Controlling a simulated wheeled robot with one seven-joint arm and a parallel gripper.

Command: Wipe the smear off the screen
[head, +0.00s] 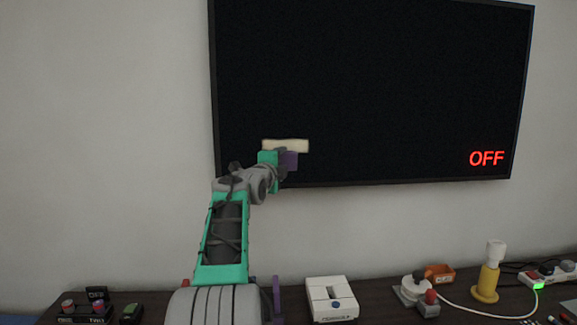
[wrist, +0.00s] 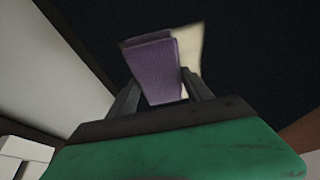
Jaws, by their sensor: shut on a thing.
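The screen (head: 370,80) is a large dark panel on the wall with red "OFF" lettering at its lower right. I see no smear on the part of it that shows. My gripper (head: 282,163) is in front of the screen's lower left part, shut on a wiper with a purple block handle and a cream pad (head: 285,146). In the wrist view the purple handle (wrist: 155,70) sits between the fingers, with the cream pad (wrist: 189,45) on its far side, towards the dark screen (wrist: 255,60). I cannot tell whether the pad touches the screen.
A dark sideboard (head: 375,302) runs below the screen. On it stand a white box (head: 331,298), a grey-and-white device with a red knob (head: 415,291), an orange tray (head: 440,273), a yellow-and-white bottle-like thing (head: 487,280) and a power strip with a green light (head: 538,284). The wall beside the screen is bare.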

